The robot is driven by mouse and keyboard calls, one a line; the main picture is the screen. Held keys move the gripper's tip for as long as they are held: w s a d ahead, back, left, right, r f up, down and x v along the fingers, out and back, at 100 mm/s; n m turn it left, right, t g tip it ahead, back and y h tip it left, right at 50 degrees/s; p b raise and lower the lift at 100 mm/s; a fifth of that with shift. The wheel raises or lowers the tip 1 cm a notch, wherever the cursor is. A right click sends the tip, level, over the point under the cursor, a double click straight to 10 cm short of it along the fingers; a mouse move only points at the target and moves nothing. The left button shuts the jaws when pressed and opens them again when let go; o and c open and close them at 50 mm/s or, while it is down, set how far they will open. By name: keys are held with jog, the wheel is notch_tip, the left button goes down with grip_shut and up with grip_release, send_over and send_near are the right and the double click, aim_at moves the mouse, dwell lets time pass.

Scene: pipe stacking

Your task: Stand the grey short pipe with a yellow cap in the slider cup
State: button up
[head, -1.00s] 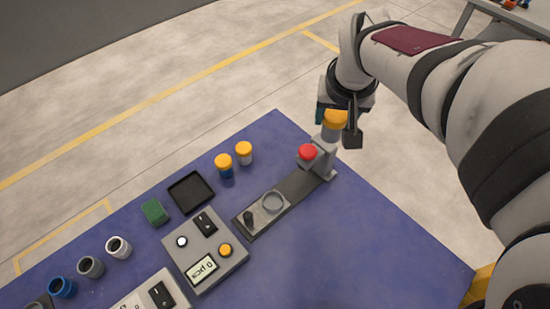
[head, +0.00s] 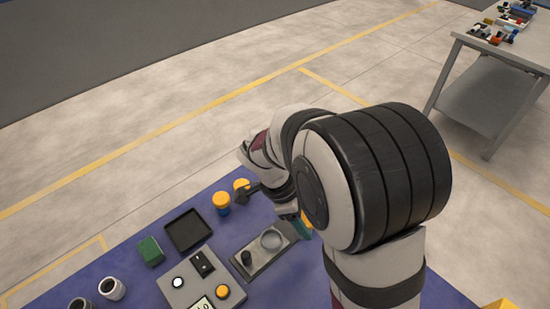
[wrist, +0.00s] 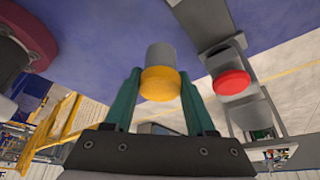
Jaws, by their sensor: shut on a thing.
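The grey short pipe (wrist: 160,54) with a yellow cap (wrist: 160,84) is between the teal fingers of my gripper (wrist: 160,78), which is shut on it around the cap. In the head view a yellow bit of the cap (head: 307,217) and a teal finger of my gripper (head: 302,226) show beside my arm, which hides the rest. The slider cup (head: 272,238) is a round grey ring on the slider plate (head: 258,254), just left of my gripper in the picture. It looks empty. I cannot tell the pipe's height over the table.
A post with a red button (wrist: 232,83) shows in the wrist view; my arm hides it in the head view. A blue pipe with yellow cap (head: 222,201) and another yellow cap (head: 241,185) stand near my wrist. A black tray (head: 187,231), green block (head: 150,251) and control box (head: 180,296) lie left.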

jog(key=a+f, duration=0.1)
jog(key=a, duration=0.1)
jog(key=a+f, duration=0.1)
jog(key=a, duration=0.1)
jog(key=w+a+f, duration=0.1)
jog(key=a+f, duration=0.1)
jog(key=shift+w+a, duration=0.1)
jog(key=shift+a, duration=0.2)
jog(key=shift+a+f, duration=0.2)
jog(key=shift+f, duration=0.95)
jog(key=shift+a+f, duration=0.15)
jog(key=shift+f, duration=0.95)
jog(key=o, duration=1.4)
jog(key=shift+f, duration=0.1)
jog(key=shift+c, duration=0.2)
jog(key=shift+w, duration=0.1)
